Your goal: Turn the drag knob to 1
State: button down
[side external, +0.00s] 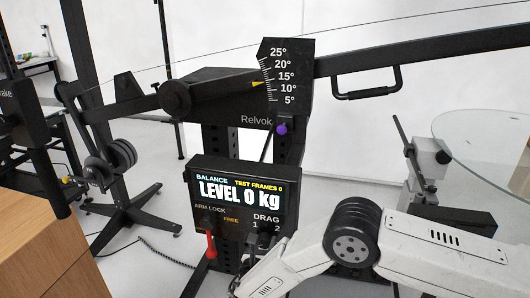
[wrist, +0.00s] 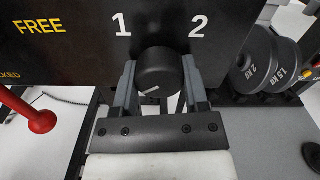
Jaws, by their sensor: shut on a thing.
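The drag knob (wrist: 158,72) is a round black knob below the white numerals 1 and 2 on the black control box (side external: 240,171). A short white mark shows low on its face, left of centre. My gripper (wrist: 160,85) has one finger on each side of the knob and is shut on it. In the side external view my gripper comes in from the lower right at the box's lower edge. The knob and fingertips are small and dark there, so the knob's setting is hard to read.
A red-tipped arm lock lever (side external: 211,243) hangs left of the knob and also shows in the wrist view (wrist: 40,120). The screen reads LEVEL 0 kg. Weight plates (wrist: 255,65) stand at the right in the wrist view. A wooden cabinet (side external: 45,245) is at the lower left.

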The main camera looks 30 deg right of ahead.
jog(key=m, duration=0.8)
jog(key=shift+a, duration=0.1)
jog(key=m, duration=0.3)
jog(key=shift+m, duration=2.4)
jog(key=shift+c, duration=0.5)
grip_release()
jog(key=shift+a, duration=0.1)
